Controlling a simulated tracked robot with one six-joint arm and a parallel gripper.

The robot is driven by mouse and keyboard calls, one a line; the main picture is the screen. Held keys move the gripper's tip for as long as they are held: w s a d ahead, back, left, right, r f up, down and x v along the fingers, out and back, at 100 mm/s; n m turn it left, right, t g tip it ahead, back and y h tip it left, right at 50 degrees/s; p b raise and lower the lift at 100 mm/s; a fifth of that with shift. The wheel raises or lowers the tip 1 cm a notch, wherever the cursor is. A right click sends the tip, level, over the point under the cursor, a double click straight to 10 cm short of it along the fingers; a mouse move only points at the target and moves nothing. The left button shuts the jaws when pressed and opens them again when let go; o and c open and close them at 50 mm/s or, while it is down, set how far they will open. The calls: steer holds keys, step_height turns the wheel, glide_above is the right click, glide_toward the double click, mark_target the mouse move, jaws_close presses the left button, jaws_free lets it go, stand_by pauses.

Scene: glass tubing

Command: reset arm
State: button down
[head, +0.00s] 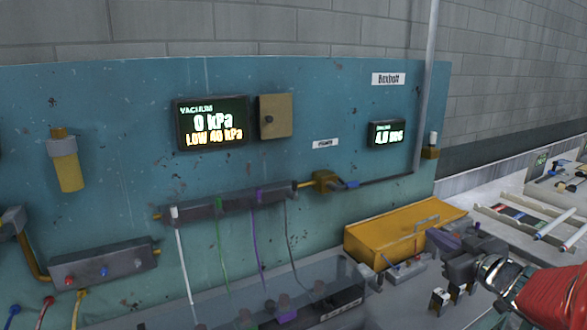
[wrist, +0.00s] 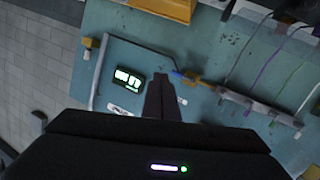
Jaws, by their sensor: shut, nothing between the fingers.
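My gripper (wrist: 160,85) shows in the wrist view with its dark fingers together and nothing between them. In the head view my red arm reaches in from the lower right, with the dark gripper at its end in front of the bench near a yellow box (head: 385,240). Its exact fingertips are hard to pick out there against dark parts behind. In the wrist view the fingers point toward the blue panel (wrist: 215,45), with a small lit display (wrist: 130,80) just left of them.
Racks with rods (head: 555,225) lie at right.

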steer(key=s+d+f+m+g+h, duration=0.1)
steer(key=d+f+m+h, duration=0.2)
steer(key=d+h, duration=0.25)
steer(key=s+d+f+m+g+h, duration=0.1)
steer(key=s+f+m+g+h, duration=0.15)
steer(key=s, duration=0.35)
steer(key=s+d+f+m+g+h, duration=0.1)
steer(key=s+f+g, duration=0.2)
steer(key=s+g, duration=0.15)
steer(key=s+a+n+g+y, duration=0.1)
steer(key=s+a+y, duration=0.2)
steer(key=s+a, duration=0.6)
steer(key=s+a+g+y, duration=0.1)
steer(key=s+a+y, duration=0.2)
steer(key=s+a, duration=0.5)
steer(key=a, duration=0.8)
steer(key=shift+s+a+r+n, duration=0.35)
steer(key=shift+s, duration=0.05)
